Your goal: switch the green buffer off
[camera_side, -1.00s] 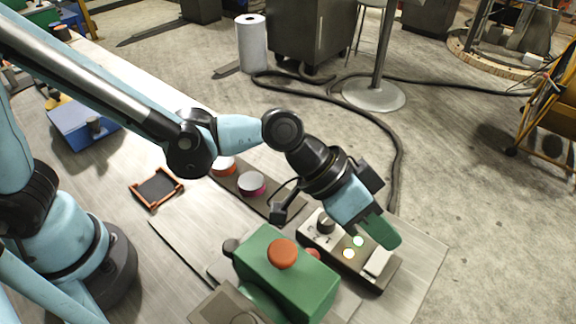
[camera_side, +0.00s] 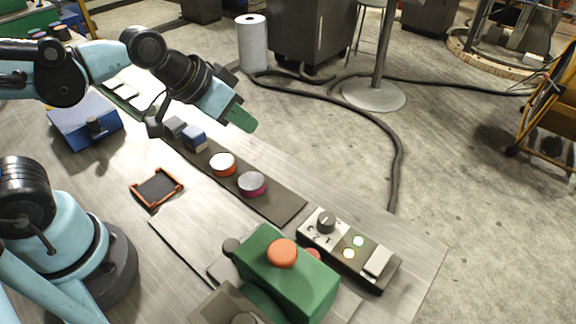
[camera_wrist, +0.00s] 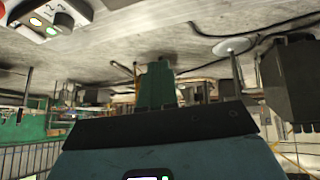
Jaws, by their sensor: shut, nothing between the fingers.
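The green buffer (camera_side: 288,272) stands at the bottom centre of the side view, with an orange-red round knob (camera_side: 282,253) on top. Beside it on the right is a control panel (camera_side: 344,266) with a black dial (camera_side: 326,223), two lit lamps and a pale rocker switch (camera_side: 377,262). One lamp (camera_side: 358,241) glows green, the other (camera_side: 348,254) yellowish white. The panel also shows at the top left of the wrist view (camera_wrist: 47,22). My gripper (camera_side: 245,120), with green fingers, is shut and empty, raised well up and left of the buffer and panel. Its fingers (camera_wrist: 157,82) show in the wrist view.
A dark strip (camera_side: 285,206) holds an orange-rimmed tin (camera_side: 222,165), a magenta tin (camera_side: 252,184) and small blocks (camera_side: 194,137). A small framed tray (camera_side: 157,188) and a blue box (camera_side: 84,122) lie on the left. Open floor is to the right.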

